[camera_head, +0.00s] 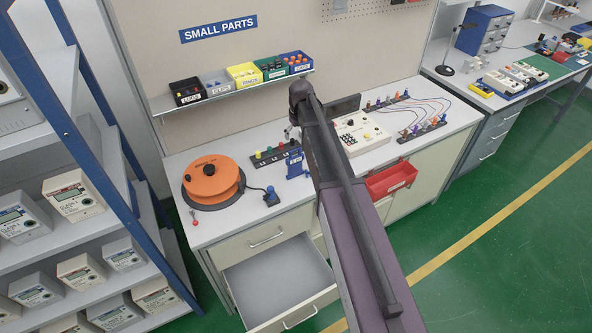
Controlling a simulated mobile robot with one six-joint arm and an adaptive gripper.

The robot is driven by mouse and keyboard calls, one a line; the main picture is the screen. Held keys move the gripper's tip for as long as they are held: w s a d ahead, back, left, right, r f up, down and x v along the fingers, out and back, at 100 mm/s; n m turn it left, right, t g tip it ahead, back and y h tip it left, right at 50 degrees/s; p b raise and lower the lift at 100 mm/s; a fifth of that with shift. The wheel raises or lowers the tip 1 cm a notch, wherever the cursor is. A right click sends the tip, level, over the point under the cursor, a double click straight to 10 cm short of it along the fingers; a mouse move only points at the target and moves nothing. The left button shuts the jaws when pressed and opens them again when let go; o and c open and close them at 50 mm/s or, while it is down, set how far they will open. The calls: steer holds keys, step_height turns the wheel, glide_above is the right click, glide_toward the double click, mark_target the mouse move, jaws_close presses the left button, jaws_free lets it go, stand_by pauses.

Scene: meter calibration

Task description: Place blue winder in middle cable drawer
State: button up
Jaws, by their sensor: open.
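The blue winder (295,163) is a small upright blue piece with a white label, on the grey workbench just left of my arm. My gripper (289,133) is small and partly hidden by my arm, open, a little above and behind the winder in the picture and apart from it. An open, empty drawer (280,280) with a grey floor is pulled out below a closed top drawer (267,238); it appears to be the middle cable drawer.
An orange cable reel (212,178) stands at the bench's left, beside a blue-topped control (271,196). A strip of coloured knobs (275,154) lies behind the winder. A shelf of small bins (244,75) hangs above. A red bin (391,180) hangs at the front, right of my arm.

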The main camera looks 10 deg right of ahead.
mark_target(295, 150)
steer(key=shift+w+a+f+b, duration=0.1)
steer(key=shift+w+f+b, duration=0.1)
steer(key=shift+f+b, duration=1.55)
steer(key=shift+f, duration=0.25)
steer(key=shift+w+a+f+b, duration=0.15)
steer(key=shift+f+b, duration=1.1)
steer(key=shift+w+a+f+b, duration=0.1)
steer(key=shift+a+f+b, duration=0.05)
steer(key=shift+f+b, duration=1.1)
steer(key=c, duration=1.2)
